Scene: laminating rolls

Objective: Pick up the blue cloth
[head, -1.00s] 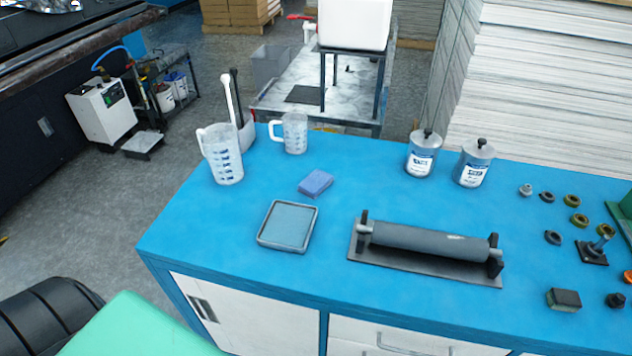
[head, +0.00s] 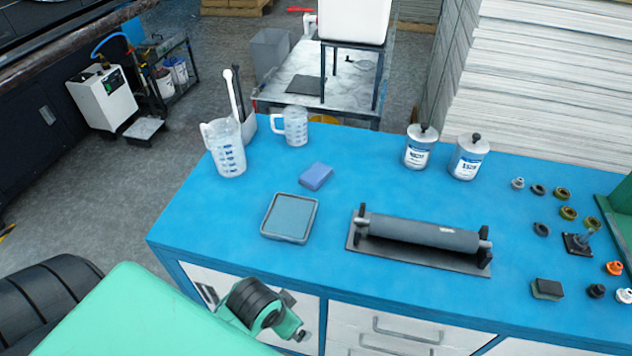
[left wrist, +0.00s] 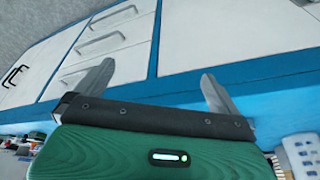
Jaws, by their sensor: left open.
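The blue cloth (head: 316,176) is a small folded pad lying flat on the blue worktop, behind the shallow tray and in front of the jugs. Nothing covers it in the head view. My left arm shows at the bottom left of the head view, in front of the bench and well short of the cloth. My left gripper (left wrist: 158,75) is open in the left wrist view, with its two fingers wide apart and nothing between them. The cloth cannot be made out in that view. My right gripper is not in view.
The blue worktop (head: 210,265) holds a grey tray (head: 290,218), a roller on a stand (head: 420,232), two measuring jugs (head: 226,148) (head: 296,126), two metal cans (head: 420,147) (head: 468,157), and several small fittings at right. Bare worktop surrounds the cloth. Drawers (left wrist: 110,40) face my left gripper.

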